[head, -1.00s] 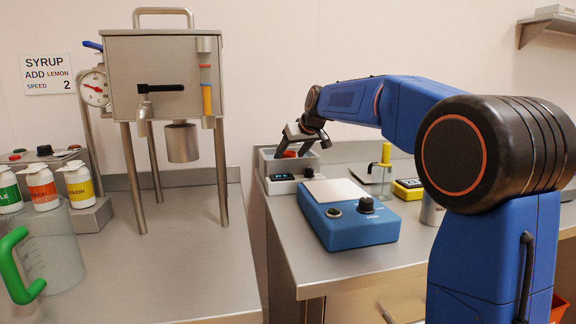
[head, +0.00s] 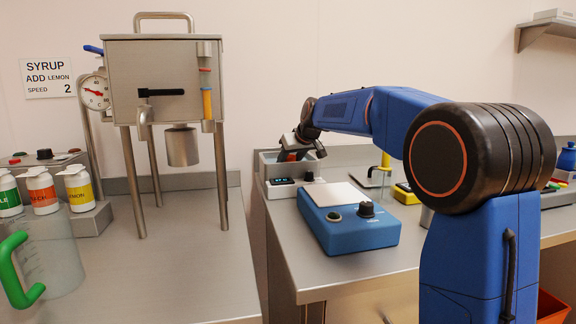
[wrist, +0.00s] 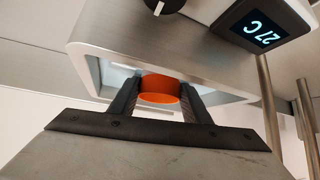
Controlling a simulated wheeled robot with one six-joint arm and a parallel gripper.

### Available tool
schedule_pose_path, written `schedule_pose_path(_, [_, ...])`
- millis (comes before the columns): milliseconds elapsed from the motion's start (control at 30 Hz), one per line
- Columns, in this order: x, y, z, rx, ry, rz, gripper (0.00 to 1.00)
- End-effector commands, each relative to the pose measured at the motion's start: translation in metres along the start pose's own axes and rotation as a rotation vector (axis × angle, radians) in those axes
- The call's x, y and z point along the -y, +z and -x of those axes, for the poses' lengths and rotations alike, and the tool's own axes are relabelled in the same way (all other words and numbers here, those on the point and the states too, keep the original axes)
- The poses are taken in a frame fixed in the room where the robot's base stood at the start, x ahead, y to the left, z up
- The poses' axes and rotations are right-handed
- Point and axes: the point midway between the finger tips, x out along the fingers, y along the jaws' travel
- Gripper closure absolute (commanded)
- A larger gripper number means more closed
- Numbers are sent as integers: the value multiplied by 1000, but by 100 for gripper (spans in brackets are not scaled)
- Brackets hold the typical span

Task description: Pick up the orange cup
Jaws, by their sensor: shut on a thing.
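The orange cup (wrist: 160,88) is between my gripper's two fingers in the wrist view, near the opening of a grey metal box-shaped bath (wrist: 205,47). In the head view the bath (head: 268,170) stands at the back left of the right counter, with my gripper (head: 297,153) over it. Only a small bit of orange shows between the fingers there. My gripper (wrist: 158,100) is shut on the cup, one finger on each side. How far the cup sits inside the bath is hard to tell.
A display reading 27 C (wrist: 262,28) is on the bath's front. A blue device with a pale plate (head: 345,222) stands in front of the bath. A yellow-topped stand (head: 385,160) is to the right. A steel hopper on legs (head: 165,80) stands on the left counter.

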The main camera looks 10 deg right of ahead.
Motion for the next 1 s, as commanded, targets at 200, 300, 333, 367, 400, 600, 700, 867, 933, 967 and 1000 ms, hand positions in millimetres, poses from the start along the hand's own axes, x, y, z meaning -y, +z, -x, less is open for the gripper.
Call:
schedule_pose_path(200, [1, -2, 5, -1, 0, 0, 81])
schedule_pose_path(300, [1, -4, 9, -2, 0, 0, 81])
schedule_pose_path(333, [1, -5, 10, -2, 0, 0, 81])
schedule_pose_path(367, [1, -7, 11, -2, 0, 0, 81])
schedule_pose_path(400, [1, -8, 13, -2, 0, 0, 81])
schedule_pose_path(600, [1, -21, 25, -2, 1, 0, 81])
schedule_pose_path(700, [1, -28, 33, -3, 1, 1, 81])
schedule_pose_path(867, [1, -41, 45, -3, 1, 1, 81])
schedule_pose_path(933, [1, -46, 51, -2, 0, 0, 81])
schedule_pose_path(967, [1, -48, 53, -2, 0, 0, 81])
schedule_pose_path(1000, [1, -51, 56, -2, 0, 0, 81])
